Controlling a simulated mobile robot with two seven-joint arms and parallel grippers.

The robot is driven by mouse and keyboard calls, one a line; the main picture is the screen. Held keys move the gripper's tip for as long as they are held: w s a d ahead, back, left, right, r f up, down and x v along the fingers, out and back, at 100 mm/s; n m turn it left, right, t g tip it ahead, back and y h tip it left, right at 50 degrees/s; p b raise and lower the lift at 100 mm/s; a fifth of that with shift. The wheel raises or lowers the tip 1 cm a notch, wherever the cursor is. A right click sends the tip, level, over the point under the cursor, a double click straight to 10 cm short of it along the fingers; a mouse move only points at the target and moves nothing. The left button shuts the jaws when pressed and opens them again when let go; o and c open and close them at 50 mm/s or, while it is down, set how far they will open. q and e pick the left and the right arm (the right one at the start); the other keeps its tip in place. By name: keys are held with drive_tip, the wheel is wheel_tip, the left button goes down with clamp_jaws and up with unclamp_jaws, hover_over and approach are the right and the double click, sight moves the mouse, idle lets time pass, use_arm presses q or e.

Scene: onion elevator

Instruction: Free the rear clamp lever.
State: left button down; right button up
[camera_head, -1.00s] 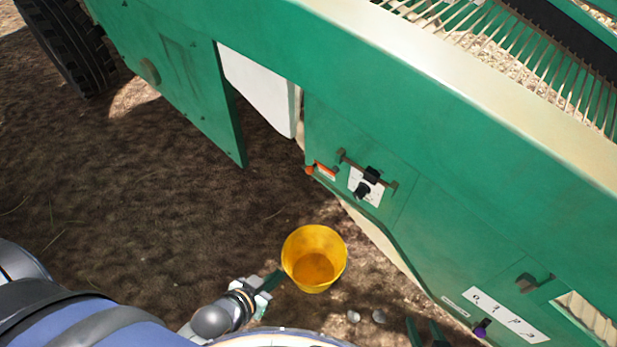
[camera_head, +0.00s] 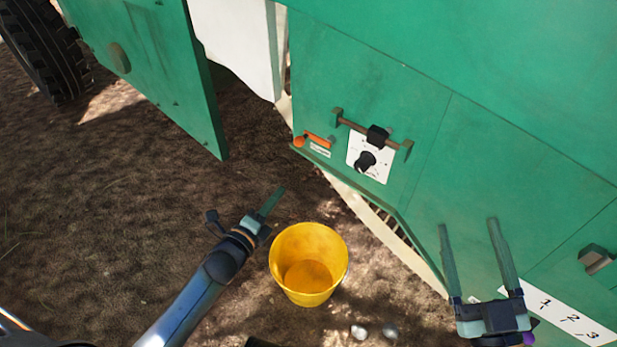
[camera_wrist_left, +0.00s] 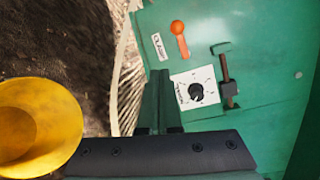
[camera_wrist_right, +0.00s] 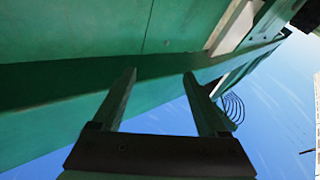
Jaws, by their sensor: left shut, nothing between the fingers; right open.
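An orange lever (camera_head: 318,140) with a round knob sits on the lower left of the green machine panel, above a small white label. The left wrist view shows this lever (camera_wrist_left: 180,38) beyond the fingers; the label text is too blurred to read surely. I cannot tell whether it is the rear clamp lever. My left gripper (camera_head: 271,202) is shut and empty, below and left of the lever, apart from it, left of the yellow bucket. My right gripper (camera_head: 468,225) is open and empty in front of the panel at the lower right, fingers pointing up in the head view.
A black dial (camera_head: 365,161) on a white plate sits right of the lever, under a rod with a black block (camera_head: 378,134). A yellow bucket (camera_head: 318,240) stands on the soil below. A numbered white strip (camera_head: 560,318) and grey bracket (camera_head: 597,258) are at lower right.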

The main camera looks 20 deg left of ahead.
use_arm(q)
drive_tip(key=w+f+m+t+h+b, duration=0.1)
drive_tip(key=w+f+m+h+b, duration=0.2)
drive_tip(key=w+m+b, duration=0.4)
drive_tip(key=f+m+b, duration=0.1)
drive_tip(key=m+b, duration=0.1)
drive_tip(key=m, duration=0.3)
drive_tip(key=shift+a+t, duration=0.15)
drive_tip(key=shift+t, duration=0.25)
use_arm(e)
drive_tip(key=s+a+r+n+t+y, duration=0.1)
drive_tip(key=s+r+n+y, duration=0.1)
drive_tip(key=s+n+y, duration=0.3)
drive_tip(key=s+y, duration=0.1)
drive_tip(key=y, duration=0.1)
drive_tip(key=shift+s+a+r+n+t+y, duration=0.2)
drive_tip(key=shift+a+n+t+y, duration=0.1)
drive_tip(key=shift+a+t, duration=0.1)
drive_tip(key=shift+w, duration=0.1)
